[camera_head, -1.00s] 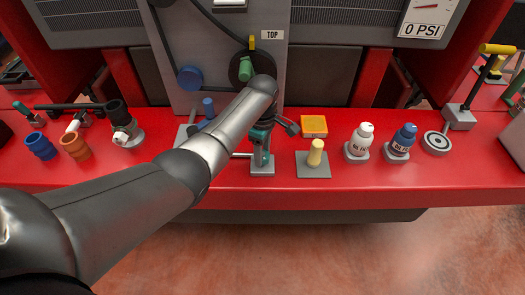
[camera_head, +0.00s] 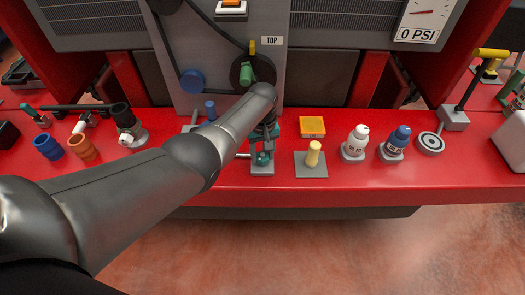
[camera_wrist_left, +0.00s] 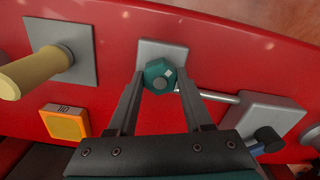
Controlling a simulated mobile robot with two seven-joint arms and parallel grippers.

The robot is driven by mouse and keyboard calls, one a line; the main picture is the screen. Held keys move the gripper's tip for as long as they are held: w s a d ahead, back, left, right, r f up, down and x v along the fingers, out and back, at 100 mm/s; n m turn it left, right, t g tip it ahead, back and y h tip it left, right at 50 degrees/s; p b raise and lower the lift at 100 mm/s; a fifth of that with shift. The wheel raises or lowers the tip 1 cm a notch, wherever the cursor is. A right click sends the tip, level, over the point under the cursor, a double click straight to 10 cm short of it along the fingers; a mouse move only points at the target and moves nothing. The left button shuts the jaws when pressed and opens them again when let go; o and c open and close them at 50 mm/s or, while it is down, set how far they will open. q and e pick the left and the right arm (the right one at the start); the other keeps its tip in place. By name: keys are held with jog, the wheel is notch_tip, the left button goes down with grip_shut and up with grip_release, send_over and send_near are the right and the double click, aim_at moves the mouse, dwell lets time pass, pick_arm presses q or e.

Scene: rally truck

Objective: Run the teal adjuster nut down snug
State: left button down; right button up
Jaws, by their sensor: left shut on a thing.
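The teal adjuster nut (camera_wrist_left: 157,75) is a hexagonal piece with a small white mark and a grey stud end in its middle. It sits over a grey plate (camera_wrist_left: 162,48) on the red bench, with a thin rod running off to the right in the left wrist view. My left gripper (camera_wrist_left: 160,82) has one finger on each side of the nut and is shut on it. In the head view the nut (camera_head: 262,158) shows under my left gripper (camera_head: 263,150), partly covered by the arm. My right gripper is out of view.
A cream peg (camera_head: 313,153) on a grey plate and an orange box (camera_head: 312,126) stand right of the nut. A grey upright panel (camera_head: 220,80) rises behind.

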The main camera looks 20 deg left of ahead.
pick_arm(q)
jog(key=m, duration=0.4)
jog(key=shift+m, duration=0.3)
jog(key=m, duration=0.4)
jog(key=shift+m+p, duration=0.3)
jog(key=shift+p, duration=0.1)
jog(key=m, duration=0.4)
jog(key=shift+w+r, duration=0.1)
jog(key=m, duration=0.5)
jog(key=shift+w, duration=0.1)
jog(key=m, duration=0.6)
jog(key=shift+r, duration=0.1)
jog(key=m, duration=0.5)
jog(key=shift+b, duration=0.4)
jog(key=shift+w+m, duration=0.1)
jog(key=shift+m, duration=0.4)
